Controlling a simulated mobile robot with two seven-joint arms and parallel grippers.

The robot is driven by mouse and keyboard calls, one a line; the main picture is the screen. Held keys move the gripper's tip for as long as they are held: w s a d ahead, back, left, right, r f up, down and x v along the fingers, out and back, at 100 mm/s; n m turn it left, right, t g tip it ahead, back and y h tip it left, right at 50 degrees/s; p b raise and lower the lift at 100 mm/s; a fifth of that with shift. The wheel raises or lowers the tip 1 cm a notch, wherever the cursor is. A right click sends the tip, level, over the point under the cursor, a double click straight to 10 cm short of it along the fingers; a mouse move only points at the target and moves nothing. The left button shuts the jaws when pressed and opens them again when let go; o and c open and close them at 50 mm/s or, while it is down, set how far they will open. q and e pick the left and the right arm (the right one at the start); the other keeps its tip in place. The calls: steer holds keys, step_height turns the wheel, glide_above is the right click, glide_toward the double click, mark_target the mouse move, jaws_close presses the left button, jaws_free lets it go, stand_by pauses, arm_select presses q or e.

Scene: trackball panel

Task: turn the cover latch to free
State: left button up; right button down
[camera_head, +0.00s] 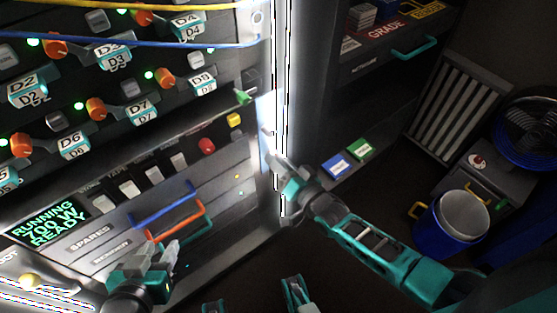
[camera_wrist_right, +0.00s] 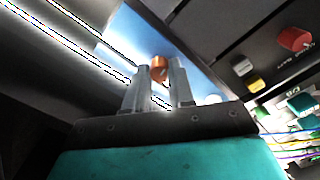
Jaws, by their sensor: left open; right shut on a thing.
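A small orange knob (camera_wrist_right: 158,68), which I take for the cover latch, sits in front of a pale blue lit plate (camera_wrist_right: 205,77) in the right wrist view. My right gripper (camera_wrist_right: 160,78) has one finger on each side of it and is shut on it. In the head view my right gripper (camera_head: 269,143) is at the bright strip on the right edge of the panel; the knob cannot be made out there. Which way the latch is turned is unclear. My left gripper (camera_head: 172,249) is open and empty, low in front of the panel's drawer handles.
The panel carries a green display (camera_head: 46,224), a red button (camera_head: 207,146), a yellow button (camera_head: 234,119) and several orange knobs. A blue handle (camera_head: 166,207) and an orange handle (camera_head: 176,223) stick out below. A blue bucket (camera_head: 447,226) stands at the right.

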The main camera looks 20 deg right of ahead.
steer(key=shift+m, duration=0.6)
steer(key=c, duration=1)
jaws_free()
steer(key=shift+o, duration=0.2)
steer(key=shift+s, duration=0.1)
steer(key=p+v, duration=0.2)
steer(key=v, duration=1)
steer(key=shift+s+d+p, duration=0.2)
steer(key=shift+s+p, duration=0.1)
